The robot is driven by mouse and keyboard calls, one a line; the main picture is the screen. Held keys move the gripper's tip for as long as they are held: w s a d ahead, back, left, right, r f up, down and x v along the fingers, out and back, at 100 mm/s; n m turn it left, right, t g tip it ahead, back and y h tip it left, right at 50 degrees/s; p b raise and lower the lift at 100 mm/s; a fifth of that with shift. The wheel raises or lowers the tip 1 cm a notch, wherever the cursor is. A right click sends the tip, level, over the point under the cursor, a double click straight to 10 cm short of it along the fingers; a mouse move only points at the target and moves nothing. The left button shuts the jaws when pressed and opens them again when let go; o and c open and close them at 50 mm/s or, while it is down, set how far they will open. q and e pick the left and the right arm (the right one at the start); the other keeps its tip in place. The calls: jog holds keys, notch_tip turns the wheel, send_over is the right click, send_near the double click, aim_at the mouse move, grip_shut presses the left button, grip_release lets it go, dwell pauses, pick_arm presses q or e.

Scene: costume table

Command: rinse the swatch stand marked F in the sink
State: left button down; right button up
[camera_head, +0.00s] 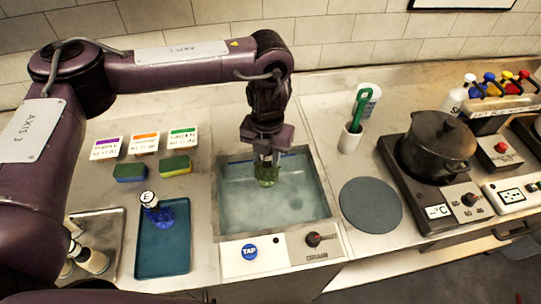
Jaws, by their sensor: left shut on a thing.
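My left gripper (264,160) is shut on a green swatch stand (267,177) and points down into the sink (226,217). The green stand's lower part is in the water; its top and any letter are hidden by the gripper. The sink holds pale blue-green water. A blue swatch stand (160,215) with a white top stands on the blue tray (162,262) left of the sink; its letter looks like E, but it is small. My right gripper is not in view.
Sponges (175,166) and labelled cards (145,144) sit left behind the sink. The tap panel (285,247) is at the sink's front. Right are a round grey mat (370,204), a white holder (350,138) with a green-handled tool, and a dark pot (437,145) on a hotplate.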

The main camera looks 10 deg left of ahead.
aim_at(271, 183)
pick_arm(q)
jog(key=m, duration=0.3)
jog(key=s+d+m+p, duration=0.1)
jog(key=shift+f+m, duration=0.4)
jog(key=shift+d+f+m, duration=0.1)
jog(key=shift+f+m, duration=0.1)
jog(key=shift+m, duration=0.1)
notch_tip(271, 183, down, 6)
jog(key=b, duration=0.6)
jog(key=shift+s+f, duration=0.1)
jog(key=shift+f, duration=0.15)
notch_tip(271, 183, down, 8)
jog(key=b, duration=0.6)
jog(key=shift+b, duration=0.35)
jog(key=shift+s+a+p, duration=0.15)
jog(key=shift+s+a, duration=0.05)
jog(key=shift+a, duration=0.35)
jog(key=shift+s+a+p, duration=0.15)
jog(key=shift+s+a, duration=0.05)
jog(key=shift+a, duration=0.3)
